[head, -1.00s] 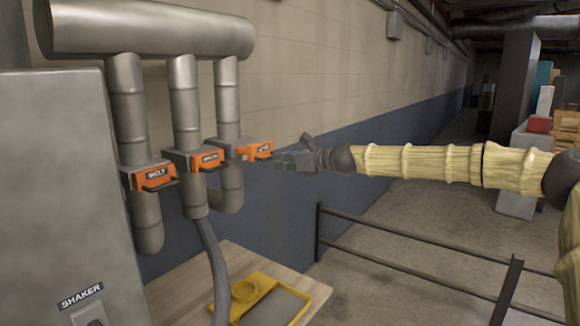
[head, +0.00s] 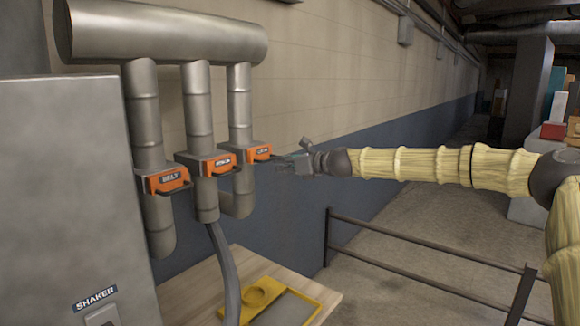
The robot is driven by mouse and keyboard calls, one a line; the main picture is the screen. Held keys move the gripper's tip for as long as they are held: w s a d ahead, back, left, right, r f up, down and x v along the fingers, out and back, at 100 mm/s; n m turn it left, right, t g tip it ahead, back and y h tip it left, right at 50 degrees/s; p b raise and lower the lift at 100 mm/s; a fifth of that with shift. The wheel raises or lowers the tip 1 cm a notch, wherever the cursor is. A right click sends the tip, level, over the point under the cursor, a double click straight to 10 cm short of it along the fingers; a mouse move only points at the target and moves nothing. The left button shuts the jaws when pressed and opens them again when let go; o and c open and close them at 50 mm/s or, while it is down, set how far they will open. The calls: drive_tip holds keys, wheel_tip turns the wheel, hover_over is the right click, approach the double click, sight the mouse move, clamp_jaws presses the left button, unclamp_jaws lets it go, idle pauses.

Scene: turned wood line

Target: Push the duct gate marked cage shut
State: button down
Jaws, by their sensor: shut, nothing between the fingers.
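Three orange duct gates sit on grey vertical pipes. The left gate (head: 166,181) seems to read "BELT". The middle gate (head: 219,164) has a label too blurred to read surely. The far right gate (head: 258,153) has a small label that I cannot read; by its place it may be the cage gate. Each has a dark handle at its front. My gripper (head: 284,161) is shut and empty, with its tips just right of the far right gate, by its handle. I cannot tell whether they touch it.
A large horizontal duct (head: 165,32) runs above the pipes. A grey cabinet (head: 75,180) marked "SHAKER" stands at the left. A wooden bench (head: 190,290) with a yellow tray (head: 232,314) lies below. A dark railing (head: 430,278) crosses the lower right.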

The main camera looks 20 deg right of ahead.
drive_tip(key=b+v, duration=0.2)
drive_tip(key=v, duration=1.1)
drive_tip(key=shift+a+r, duration=0.15)
drive_tip(key=shift+r, duration=0.05)
